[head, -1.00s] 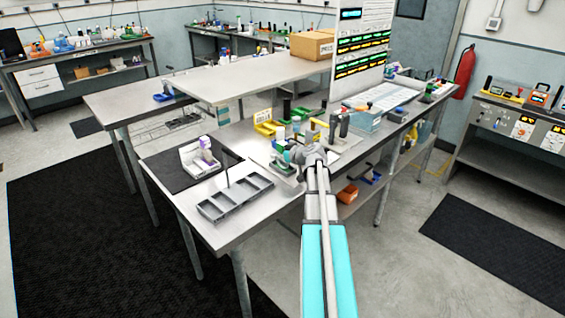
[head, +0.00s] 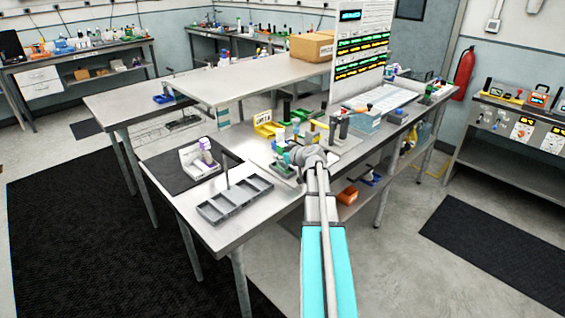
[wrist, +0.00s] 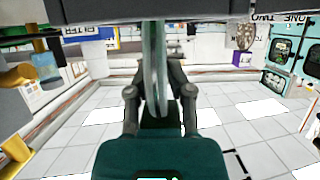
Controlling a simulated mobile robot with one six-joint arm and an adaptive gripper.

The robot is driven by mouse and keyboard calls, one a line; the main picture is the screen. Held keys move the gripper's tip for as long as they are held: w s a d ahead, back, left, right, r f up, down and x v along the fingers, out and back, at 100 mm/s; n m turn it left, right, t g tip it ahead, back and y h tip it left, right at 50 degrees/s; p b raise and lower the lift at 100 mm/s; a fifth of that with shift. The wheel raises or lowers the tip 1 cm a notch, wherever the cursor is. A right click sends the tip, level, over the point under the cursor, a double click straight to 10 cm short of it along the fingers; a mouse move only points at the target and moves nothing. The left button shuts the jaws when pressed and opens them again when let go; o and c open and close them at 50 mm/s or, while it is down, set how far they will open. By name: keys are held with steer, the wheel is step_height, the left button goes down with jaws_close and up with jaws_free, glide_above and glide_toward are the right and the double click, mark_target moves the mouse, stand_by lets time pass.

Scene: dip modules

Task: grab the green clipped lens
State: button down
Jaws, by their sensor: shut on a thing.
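In the wrist view my gripper (wrist: 160,100) has its two dark fingers closed on a thin, upright disc-like piece, seen nearly edge-on, with a pale rim and dark green sides. I take it to be the green clipped lens (wrist: 154,60). Its top runs up to a dark edge across the top of the view, and its lower end is partly hidden between the fingers. In the head view my gripper (head: 291,158) is over the front workbench, near its right edge; the held piece is too small to make out there.
A grey compartment tray (head: 235,199) lies on the front left of the bench. A white stand with a purple-and-white bottle (head: 206,150) sits on a black mat behind it. Several small fixtures crowd the bench beyond my gripper, with a yellow bin (head: 266,129) and a tall display board (head: 361,55).

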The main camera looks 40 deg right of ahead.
steer(key=shift+r, duration=0.15)
steer(key=shift+r+p, duration=0.95)
steer(key=shift+p, duration=0.2)
steer(key=s+d+r+p, duration=0.3)
steer(key=s+r+p, duration=0.7)
steer(key=s, duration=0.3)
steer(key=shift+s+r+p, duration=0.35)
steer(key=shift+r, duration=0.05)
